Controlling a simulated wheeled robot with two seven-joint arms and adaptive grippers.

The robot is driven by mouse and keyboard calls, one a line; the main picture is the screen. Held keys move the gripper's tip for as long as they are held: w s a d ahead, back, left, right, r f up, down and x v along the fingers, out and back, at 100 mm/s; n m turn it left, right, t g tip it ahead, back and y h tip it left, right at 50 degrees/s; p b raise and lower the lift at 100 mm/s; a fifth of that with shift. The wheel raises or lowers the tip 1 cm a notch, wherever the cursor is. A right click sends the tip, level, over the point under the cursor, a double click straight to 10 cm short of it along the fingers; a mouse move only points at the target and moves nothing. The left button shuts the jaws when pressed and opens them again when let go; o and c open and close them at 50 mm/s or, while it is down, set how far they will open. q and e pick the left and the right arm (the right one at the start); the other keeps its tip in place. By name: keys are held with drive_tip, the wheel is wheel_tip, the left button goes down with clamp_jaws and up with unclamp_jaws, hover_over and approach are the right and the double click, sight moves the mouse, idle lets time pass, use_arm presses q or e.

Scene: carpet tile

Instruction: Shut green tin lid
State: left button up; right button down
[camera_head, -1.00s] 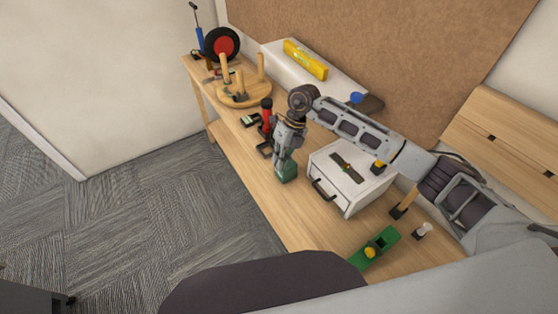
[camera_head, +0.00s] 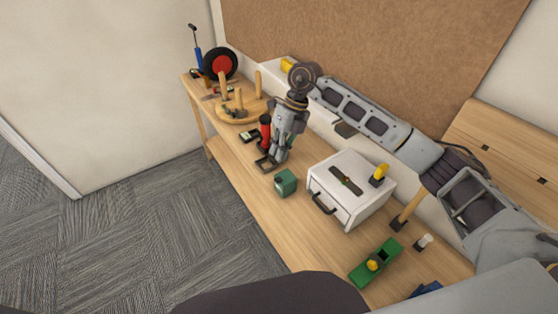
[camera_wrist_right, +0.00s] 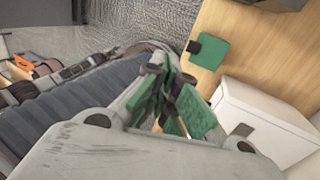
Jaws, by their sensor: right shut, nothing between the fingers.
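The green tin (camera_head: 286,182) is a small box on the workbench, left of the white drawer box. Its lid looks down flat on top, and it also shows from above in the right wrist view (camera_wrist_right: 211,50) with a dark latch at one side. My right gripper (camera_head: 276,156) is shut and empty, just beyond the tin and apart from it, near the red bottle. Its fingers (camera_wrist_right: 176,112) fill the middle of the right wrist view. My left gripper is not in view.
A white drawer box (camera_head: 350,190) stands right of the tin. A red bottle (camera_head: 265,131) and a black frame-like item (camera_head: 265,163) are close to my right gripper. A round wooden peg stand (camera_head: 240,110) is farther back. A green plane-like tool (camera_head: 375,263) lies at the near end.

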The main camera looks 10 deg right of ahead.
drive_tip(key=shift+r, duration=1.2)
